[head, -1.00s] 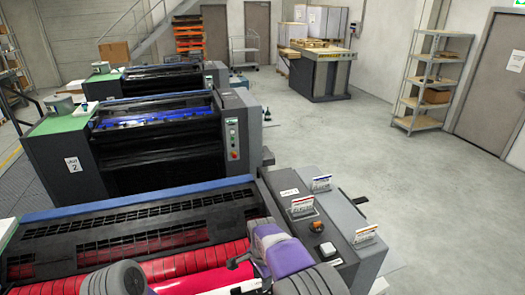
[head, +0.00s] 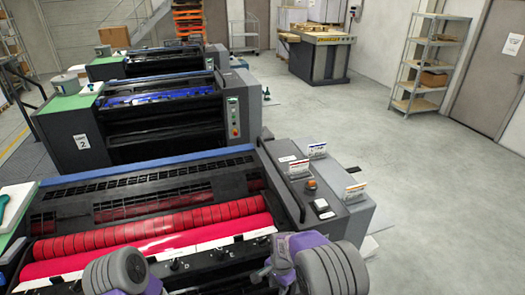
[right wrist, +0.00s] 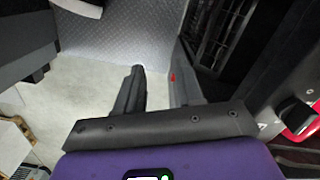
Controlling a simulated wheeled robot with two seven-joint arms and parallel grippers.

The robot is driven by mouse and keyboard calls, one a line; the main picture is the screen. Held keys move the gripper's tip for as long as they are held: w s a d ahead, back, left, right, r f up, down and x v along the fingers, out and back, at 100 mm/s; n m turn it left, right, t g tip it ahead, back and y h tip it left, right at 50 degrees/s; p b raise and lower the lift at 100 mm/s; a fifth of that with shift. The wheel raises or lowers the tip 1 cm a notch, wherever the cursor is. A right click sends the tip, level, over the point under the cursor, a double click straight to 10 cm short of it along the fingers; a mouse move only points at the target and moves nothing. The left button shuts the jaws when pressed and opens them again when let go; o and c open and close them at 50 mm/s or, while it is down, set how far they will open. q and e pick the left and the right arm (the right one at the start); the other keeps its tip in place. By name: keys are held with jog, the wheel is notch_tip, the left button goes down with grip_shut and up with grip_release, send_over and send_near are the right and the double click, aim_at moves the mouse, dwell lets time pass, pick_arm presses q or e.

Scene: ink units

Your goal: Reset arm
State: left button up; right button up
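My right arm (head: 315,262) is folded at the bottom edge of the head view, in front of the near ink unit. My left arm (head: 118,272) shows at the bottom left of centre, also folded. My left gripper is outside the frame. In the right wrist view my right gripper (right wrist: 158,78) has its two dark fingers apart, with nothing between them. Bare floor shows beyond them.
The near ink unit (head: 110,178) with red rollers (head: 150,228) stands right in front of me. Ink unit 2 (head: 170,135) with blue ink stands behind it.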

jog(key=s+d+f+n+y+b, duration=0.1)
jog(key=s+d+f+n+b, duration=0.15)
jog(key=s+f, duration=0.45)
jog(key=s+d+f+n+y+b, duration=0.1)
jog(key=s+d+f+b, duration=0.3)
jog(key=f, duration=0.6)
jog(key=s+a+f+n+t+y+b, duration=0.1)
jog(key=s+a+f+n+b, duration=0.1)
jog(key=s, duration=0.9)
notch_tip(320, 180, down, 3)
jog(key=shift+r+n+y, duration=0.15)
jog(key=shift+n+y, duration=0.25)
jog(key=shift+n, duration=0.45)
